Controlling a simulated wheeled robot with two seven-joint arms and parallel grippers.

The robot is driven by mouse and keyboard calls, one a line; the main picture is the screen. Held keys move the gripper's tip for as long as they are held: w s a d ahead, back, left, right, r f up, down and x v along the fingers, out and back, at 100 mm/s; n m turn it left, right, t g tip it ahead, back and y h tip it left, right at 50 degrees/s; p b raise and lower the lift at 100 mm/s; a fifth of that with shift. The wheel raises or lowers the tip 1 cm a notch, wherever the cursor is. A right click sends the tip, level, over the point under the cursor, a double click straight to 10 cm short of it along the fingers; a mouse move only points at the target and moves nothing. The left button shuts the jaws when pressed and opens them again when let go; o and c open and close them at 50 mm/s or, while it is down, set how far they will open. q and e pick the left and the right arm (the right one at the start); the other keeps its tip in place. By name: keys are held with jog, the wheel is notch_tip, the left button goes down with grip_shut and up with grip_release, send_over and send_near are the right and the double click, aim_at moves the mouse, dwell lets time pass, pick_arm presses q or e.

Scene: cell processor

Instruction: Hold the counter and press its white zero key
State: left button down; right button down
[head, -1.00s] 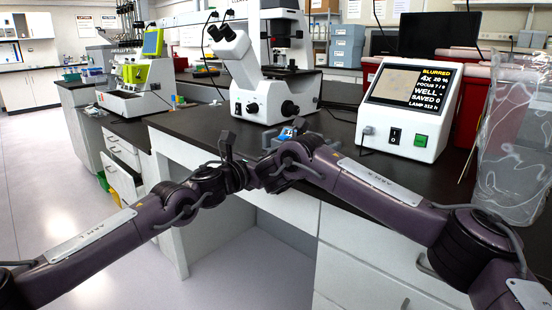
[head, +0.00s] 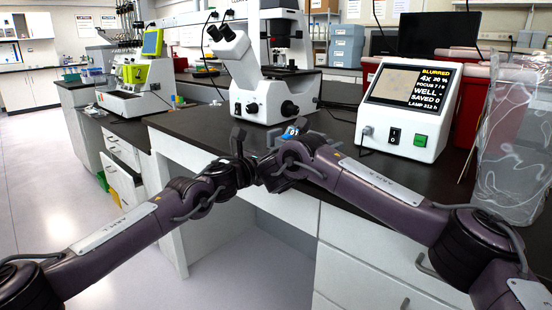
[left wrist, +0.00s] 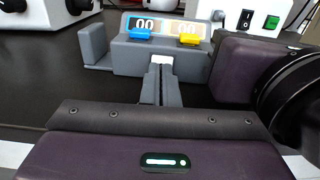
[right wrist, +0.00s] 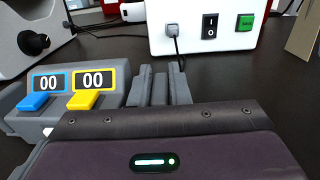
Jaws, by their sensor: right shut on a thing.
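The grey counter (left wrist: 125,60) stands upright on the dark bench, with a blue key (left wrist: 142,34), a yellow key (left wrist: 189,39) and both displays reading 00. Its white zero key (left wrist: 161,60) shows low on its front, right beyond the tips of my left gripper (left wrist: 161,75). The left fingers are together with nothing between them; I cannot tell whether they touch the key. My right gripper (right wrist: 162,80) is shut on the side of the counter (right wrist: 110,105). In the head view the counter (head: 291,133) is mostly hidden behind my arms.
A white microscope (head: 255,90) stands behind the counter. A white control box (head: 405,120) with a screen is to the right, and a clear bag (head: 510,150) is at the far right. My two forearms nearly meet over the bench's front edge.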

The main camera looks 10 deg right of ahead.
jog(key=shift+a, duration=0.6)
pick_arm(q)
jog(key=shift+s, duration=0.1)
jog(key=v, duration=1.4)
pick_arm(e)
jog(key=shift+d, duration=0.3)
jog(key=c, duration=1.3)
grip_release()
